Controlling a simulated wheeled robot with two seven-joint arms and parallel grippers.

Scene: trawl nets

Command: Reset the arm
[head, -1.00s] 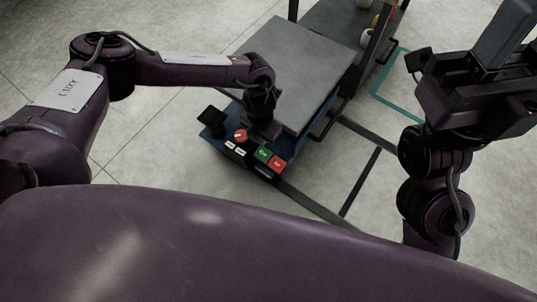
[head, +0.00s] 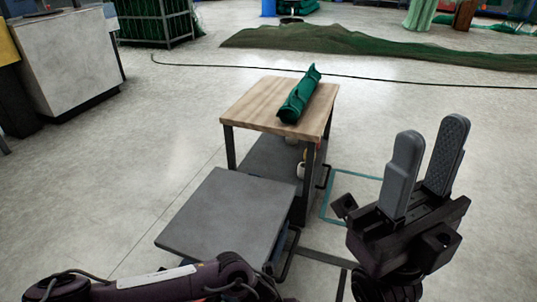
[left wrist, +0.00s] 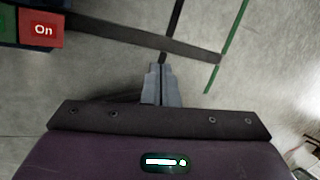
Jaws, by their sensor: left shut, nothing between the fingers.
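My left arm (head: 170,280) comes in along the bottom edge of the head view, and its gripper is out of sight there. In the left wrist view my left gripper (left wrist: 161,70) is shut and empty, its grey fingers together above the bare floor. A control box with a red "On" button (left wrist: 43,29) lies to its upper left. My right gripper (head: 428,150) is raised at the right of the head view, with its two grey fingers apart and nothing seen between them.
A grey platform (head: 215,215) stands in front of a wood-topped table (head: 255,105) with a rolled green net (head: 300,95) on it. A white cabinet (head: 70,60) is at the left, and green netting (head: 370,42) lies at the back. Much of the floor is clear.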

